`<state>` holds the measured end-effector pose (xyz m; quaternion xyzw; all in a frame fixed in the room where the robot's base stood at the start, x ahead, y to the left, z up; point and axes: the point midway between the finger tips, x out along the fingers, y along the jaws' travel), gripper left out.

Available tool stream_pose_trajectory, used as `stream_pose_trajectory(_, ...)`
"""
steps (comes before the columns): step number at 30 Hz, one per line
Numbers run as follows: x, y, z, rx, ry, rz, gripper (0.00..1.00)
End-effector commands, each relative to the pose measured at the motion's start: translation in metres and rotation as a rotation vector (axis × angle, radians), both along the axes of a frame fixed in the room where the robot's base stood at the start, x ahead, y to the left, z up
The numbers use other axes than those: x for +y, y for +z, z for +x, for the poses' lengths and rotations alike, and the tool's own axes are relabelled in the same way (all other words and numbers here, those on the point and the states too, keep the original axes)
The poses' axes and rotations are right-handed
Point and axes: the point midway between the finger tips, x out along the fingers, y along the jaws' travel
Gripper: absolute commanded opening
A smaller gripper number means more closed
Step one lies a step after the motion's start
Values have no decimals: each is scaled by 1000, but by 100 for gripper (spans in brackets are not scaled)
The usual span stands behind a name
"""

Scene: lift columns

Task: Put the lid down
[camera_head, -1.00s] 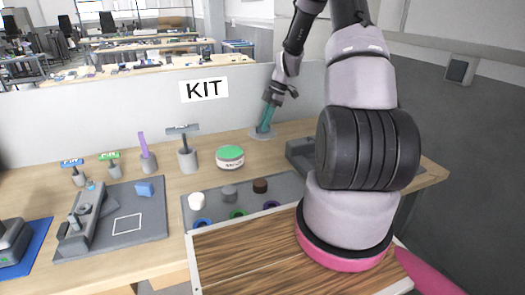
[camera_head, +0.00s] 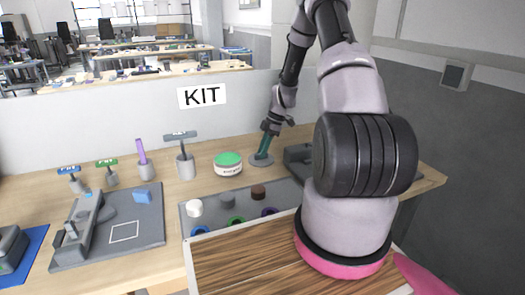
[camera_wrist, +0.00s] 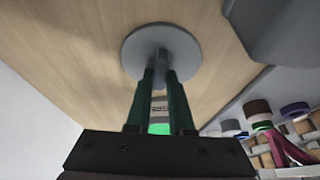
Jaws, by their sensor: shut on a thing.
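The lid is a grey round disc with a small knob; it shows in the head view (camera_head: 261,160) and in the wrist view (camera_wrist: 185,52). My gripper (camera_head: 266,146) is shut on the knob, its two green fingers (camera_wrist: 160,85) on either side of it. The lid is roughly level, at or just above the wooden bench top (camera_head: 205,190), right of the round tin with a green top (camera_head: 228,163). I cannot tell whether its underside touches the wood.
A grey tray (camera_head: 246,198) with several round pieces lies in front of the lid. A dark grey fixture (camera_head: 298,153) stands to its right. A KIT panel (camera_head: 120,115) closes the back.

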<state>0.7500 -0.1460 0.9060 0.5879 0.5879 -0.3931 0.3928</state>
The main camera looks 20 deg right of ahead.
Motion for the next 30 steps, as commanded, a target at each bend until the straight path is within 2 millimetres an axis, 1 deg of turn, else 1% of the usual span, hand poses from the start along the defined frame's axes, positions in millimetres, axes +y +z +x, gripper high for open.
stream_pose_trajectory(1, 0, -1, 0, 0, 0, 0, 28)
stream_pose_trajectory(3, 0, -1, 0, 0, 0, 0, 50)
stream_pose_trajectory(12, 0, 0, 0, 0, 0, 0, 50)
stream_pose_trajectory(16, -3, 9, 1, -3, 0, -1, 50)
stream_pose_trajectory(20, -12, 29, 1, -5, -1, -2, 50)
stream_pose_trajectory(24, -24, 59, 1, -5, -1, -2, 50)
stream_pose_trajectory(30, -38, 94, 1, -4, -2, -2, 50)
